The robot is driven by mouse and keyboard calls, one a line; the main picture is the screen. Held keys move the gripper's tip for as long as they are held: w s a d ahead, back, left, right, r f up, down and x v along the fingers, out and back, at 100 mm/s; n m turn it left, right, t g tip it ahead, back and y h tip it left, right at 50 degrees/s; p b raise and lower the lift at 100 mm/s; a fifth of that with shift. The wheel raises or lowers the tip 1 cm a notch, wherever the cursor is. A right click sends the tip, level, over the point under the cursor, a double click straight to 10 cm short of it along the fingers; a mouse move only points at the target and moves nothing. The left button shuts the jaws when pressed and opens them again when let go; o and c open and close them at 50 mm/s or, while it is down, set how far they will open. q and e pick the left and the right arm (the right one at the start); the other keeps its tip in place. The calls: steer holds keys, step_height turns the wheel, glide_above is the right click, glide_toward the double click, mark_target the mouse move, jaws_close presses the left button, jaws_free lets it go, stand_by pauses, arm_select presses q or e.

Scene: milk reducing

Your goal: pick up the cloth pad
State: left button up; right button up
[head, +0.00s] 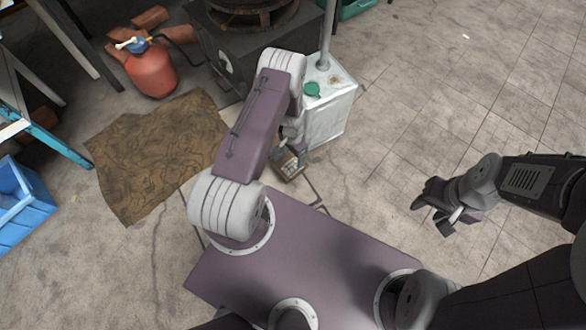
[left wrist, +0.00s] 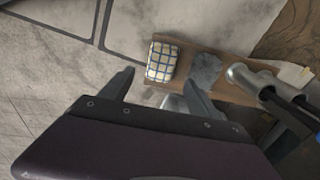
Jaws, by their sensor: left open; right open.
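The cloth pad (left wrist: 161,62), white with a blue and yellow check, lies on the left end of a brown wooden board (left wrist: 215,92) in the left wrist view. My left gripper (left wrist: 158,92) is open and empty, with its fingers reaching toward the pad. One finger is left of the pad, over the floor, and the other is lower right, over the board's edge. The pad is not between the fingertips. In the head view my left arm partly covers the board (head: 287,172), so the pad is hard to make out. My right gripper (head: 430,214) is open and empty over bare floor.
A grey crumpled piece (left wrist: 206,70) lies beside the pad, with metal dark-handled tools (left wrist: 255,78) further right. A white container with a green cap (head: 328,108) stands behind the board. A brown mat (head: 150,150) and red sprayer (head: 152,70) are left. Floor at right is clear.

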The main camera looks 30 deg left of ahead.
mark_target(292, 164)
arm_select(q)
step_height(292, 164, down, 4)
steer(key=b, duration=0.2)
steer(key=shift+b, duration=0.3)
steer(key=f+b, duration=0.4)
steer(key=f, duration=0.1)
steer(key=shift+w+a, duration=0.15)
steer(key=shift+a, duration=0.05)
steer(key=shift+r, duration=0.15)
steer(key=shift+c, duration=0.6)
steer(key=c, duration=1.3)
step_height(292, 164, up, 5)
steer(key=p, duration=0.4)
steer(key=shift+d+r, duration=0.1)
steer(key=shift+r, duration=0.1)
steer(key=w+d+r+p, duration=0.1)
steer(key=d+r, duration=0.1)
steer(key=d, duration=0.1)
steer(key=w+d+r+p, duration=0.1)
steer(key=w+d+p, duration=0.1)
steer(key=d, duration=0.2)
steer(key=w+d+r+p, duration=0.1)
steer(key=d+r, duration=0.1)
steer(key=d, duration=0.1)
steer(key=shift+w+d+r, duration=0.2)
steer(key=shift+d+r, duration=0.15)
